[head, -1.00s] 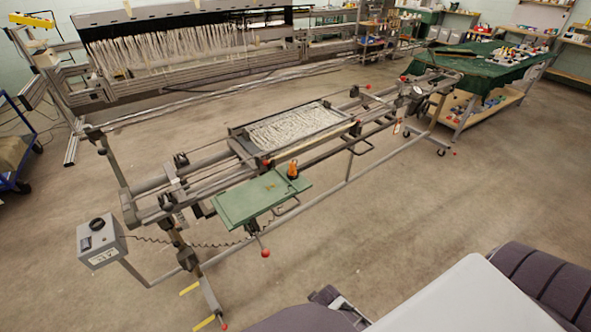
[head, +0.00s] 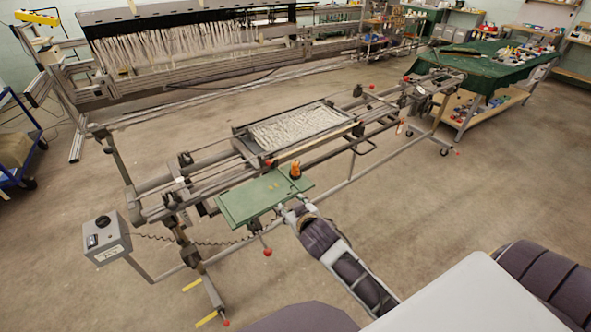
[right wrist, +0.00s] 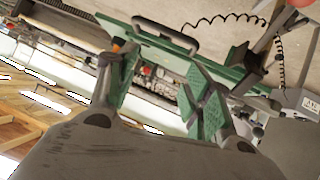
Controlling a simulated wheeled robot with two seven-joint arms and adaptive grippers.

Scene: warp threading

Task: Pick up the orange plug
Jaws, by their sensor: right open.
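The orange plug (head: 295,170) stands upright at the far right corner of the green board (head: 240,203) on the metal frame. My right gripper (head: 291,211) is at the board's near right edge, short of the plug and apart from it. In the right wrist view its two green-padded fingers (right wrist: 163,82) are spread with nothing held between them. A small orange patch (right wrist: 117,45), apparently the plug, shows beside the left finger, which partly hides it. My left gripper is not in view.
A tray of pale threads (head: 300,128) lies on the frame behind the board. A grey control box (head: 106,238) with a coiled cord is at the left. A red-knobbed lever (head: 267,252) hangs below the board. Open floor lies to the right.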

